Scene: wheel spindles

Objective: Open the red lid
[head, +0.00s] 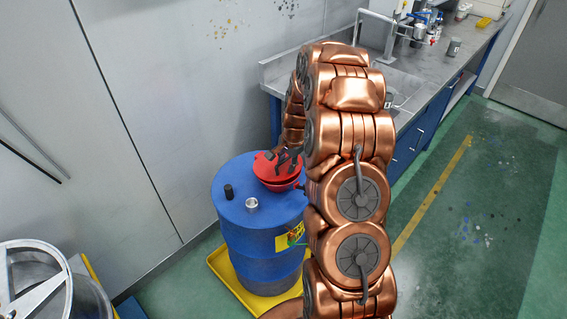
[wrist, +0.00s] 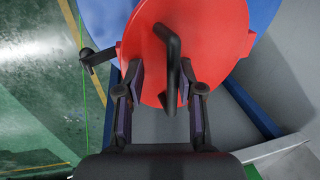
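The red lid (head: 267,162) sits on a red funnel-like bowl (head: 283,186) on top of the blue drum (head: 245,235). In the head view a dark line shows between lid and bowl; I cannot tell whether the lid is raised. In the wrist view the red lid (wrist: 213,40) fills the upper middle, with a dark bent handle (wrist: 174,50) on it. My gripper (wrist: 161,75) is open over the lid, fingers apart. The handle runs between the fingers, nearer the right one; contact is unclear. My gripper (head: 290,157) is partly hidden in the head view.
A black cap (head: 228,192) and a silver cap (head: 252,204) stand on the drum top. The drum stands in a yellow tray (head: 228,277). A grey counter (head: 425,85) with a sink is behind. A metal wheel-like part (head: 35,270) is at lower left. Green floor is clear at right.

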